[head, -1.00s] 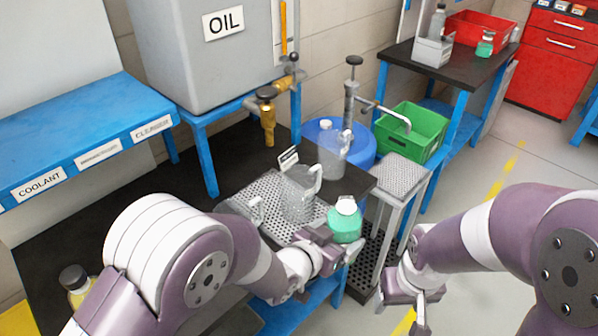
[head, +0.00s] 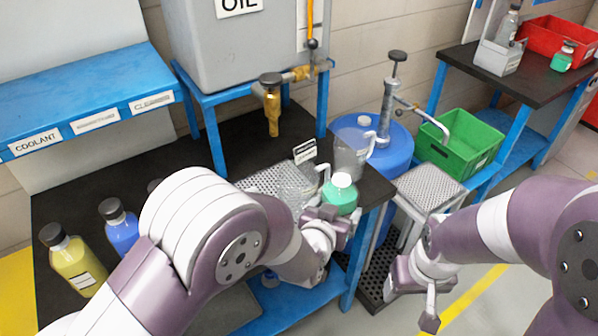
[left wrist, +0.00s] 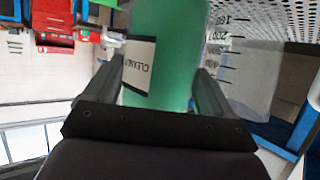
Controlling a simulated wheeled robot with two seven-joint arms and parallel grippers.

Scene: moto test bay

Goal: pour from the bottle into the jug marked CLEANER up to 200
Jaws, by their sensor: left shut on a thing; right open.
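A green bottle (head: 340,195) with a white cap area is held upright in my left gripper (head: 334,220). In the left wrist view the bottle (left wrist: 165,70) fills the space between the fingers, and its label reads CLEANER. My right gripper (head: 417,303) is open and empty, right of the bench.
A second clear jug (head: 350,152) stands behind the bottle. A yellow bottle (head: 73,262) and a blue bottle (head: 121,228) stand at the left. A brass tap (head: 271,105) hangs over the bench. A blue drum (head: 385,150) and green crate (head: 462,143) are behind, right.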

